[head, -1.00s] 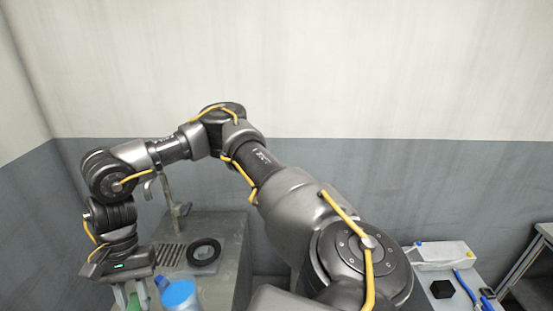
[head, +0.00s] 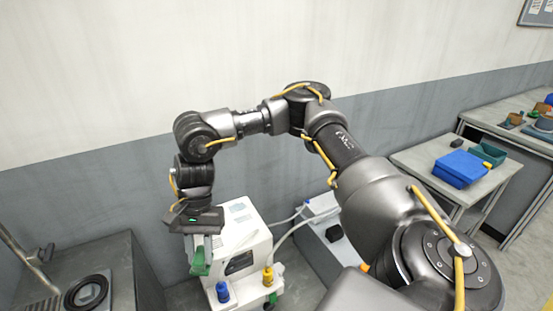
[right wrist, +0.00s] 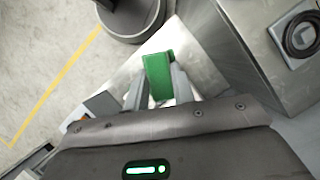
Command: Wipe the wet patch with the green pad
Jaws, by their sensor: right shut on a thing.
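My right gripper (head: 198,255) points down in the head view, shut on the green pad (head: 203,267). The right wrist view shows the green pad (right wrist: 158,76) clamped between the two fingers of my right gripper (right wrist: 159,92). It is held in the air, and the floor and a grey metal surface show beyond it. I do not see the wet patch in either view. My left gripper is not in view.
A white machine (head: 239,232) with blue and yellow fittings stands behind my right gripper. A grey unit with a tap (head: 40,257) and black ring (head: 86,291) is at left. Tables at right hold a blue folded stack (head: 461,167) and a green bin (head: 487,153).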

